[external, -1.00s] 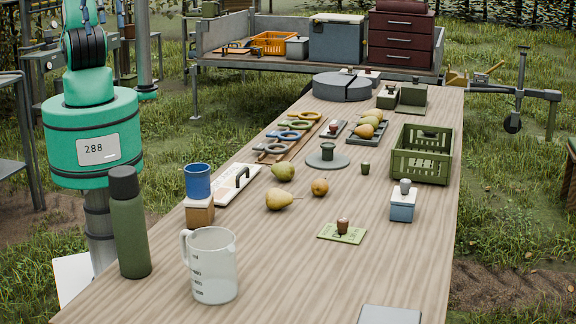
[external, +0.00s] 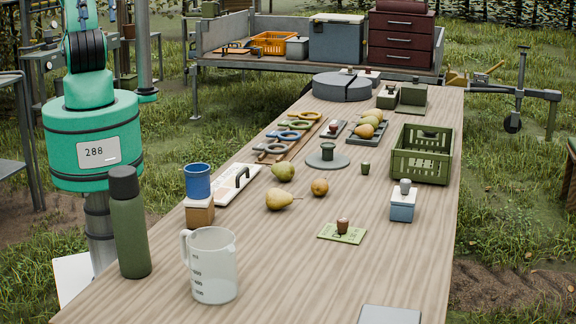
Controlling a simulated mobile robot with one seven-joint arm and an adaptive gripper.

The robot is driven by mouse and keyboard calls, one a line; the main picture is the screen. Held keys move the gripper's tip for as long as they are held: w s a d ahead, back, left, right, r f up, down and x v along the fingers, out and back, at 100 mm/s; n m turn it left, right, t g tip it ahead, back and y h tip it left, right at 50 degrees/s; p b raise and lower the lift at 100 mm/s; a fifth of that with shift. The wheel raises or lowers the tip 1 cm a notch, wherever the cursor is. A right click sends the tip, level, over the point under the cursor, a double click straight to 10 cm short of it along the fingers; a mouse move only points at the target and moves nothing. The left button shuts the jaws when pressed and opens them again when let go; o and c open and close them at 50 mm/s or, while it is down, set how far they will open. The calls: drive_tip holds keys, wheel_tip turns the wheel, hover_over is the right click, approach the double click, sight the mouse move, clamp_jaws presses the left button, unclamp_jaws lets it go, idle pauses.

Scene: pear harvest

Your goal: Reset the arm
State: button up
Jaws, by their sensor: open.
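My teal arm (external: 90,45) stands on its round base marked 288 at the left edge of the table, and its upper part runs out of the top of the picture. My gripper is not in view, so its place relative to the table cannot be told. Three loose pears lie on the wooden table (external: 300,265): a greenish one (external: 283,172), a yellow one (external: 280,199) and a small brownish one (external: 319,187). More pears (external: 367,128) lie on a dark tray farther back.
A green bottle (external: 129,225), a clear measuring jug (external: 213,268) and a blue cup (external: 197,180) on a wooden block stand near my base. A green crate (external: 420,165) stands at the right edge. The front middle of the table is mostly clear.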

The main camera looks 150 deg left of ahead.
drive_tip(key=shift+f+b, duration=1.9)
drive_tip(key=shift+f, duration=0.4)
drive_tip(key=shift+r, duration=0.1)
